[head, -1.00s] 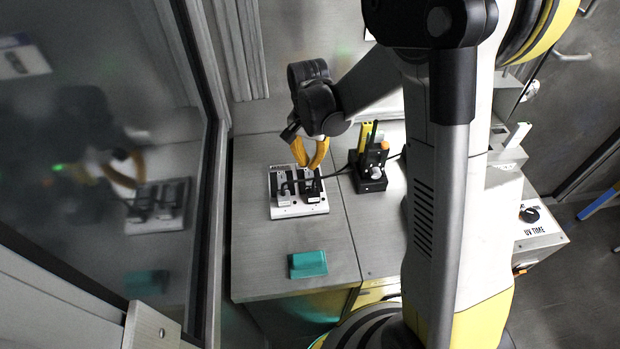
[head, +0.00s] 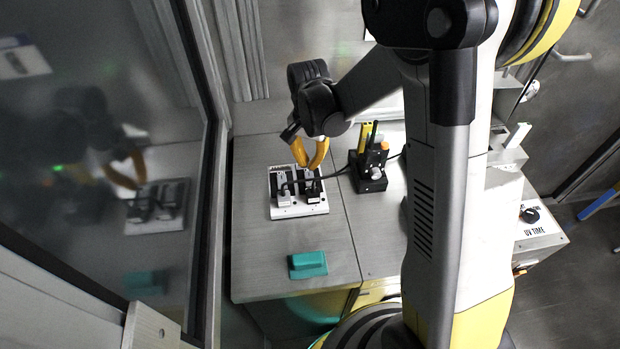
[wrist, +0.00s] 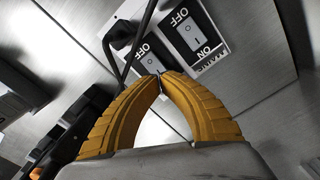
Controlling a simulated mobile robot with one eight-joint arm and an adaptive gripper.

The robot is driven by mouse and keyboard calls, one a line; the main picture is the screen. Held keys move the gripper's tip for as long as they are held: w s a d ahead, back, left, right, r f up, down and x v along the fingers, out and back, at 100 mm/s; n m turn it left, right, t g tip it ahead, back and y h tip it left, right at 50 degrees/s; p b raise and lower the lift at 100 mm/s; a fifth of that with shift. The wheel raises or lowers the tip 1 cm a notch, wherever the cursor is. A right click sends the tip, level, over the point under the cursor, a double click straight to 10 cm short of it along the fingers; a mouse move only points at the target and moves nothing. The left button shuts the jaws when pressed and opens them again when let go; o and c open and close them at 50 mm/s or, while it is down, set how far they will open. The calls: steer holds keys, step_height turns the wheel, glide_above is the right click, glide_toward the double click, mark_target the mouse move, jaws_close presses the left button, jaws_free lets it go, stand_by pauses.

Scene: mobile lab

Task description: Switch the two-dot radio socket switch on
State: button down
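A white socket board (head: 298,209) with black switch units and a plugged-in cable lies on the grey bench. The wrist view shows two rocker switches marked OFF and ON, one at the upper right (wrist: 187,30) and one in the middle (wrist: 150,62). Dots on them cannot be made out. My gripper (wrist: 160,76) has yellow curved fingers with the tips together and nothing seen between them. The tips appear over the lower end of the middle switch and hide part of it; contact cannot be told. In the head view my gripper (head: 309,168) is above the board's back edge.
A black plug (wrist: 122,34) and its cable are beside the middle switch. A black holder (head: 371,183) with yellow and black tools stands right of the board. A teal block (head: 308,264) lies in front. A glass pane (head: 100,190) stands at left.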

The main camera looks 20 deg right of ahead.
mark_target(309, 173)
steer(key=shift+f+b, duration=1.6)
steer(key=shift+f, duration=0.4)
stand_by(0.7)
steer(key=shift+r, duration=0.15)
steer(key=shift+r+p, duration=2.45)
steer(key=shift+r, duration=0.95)
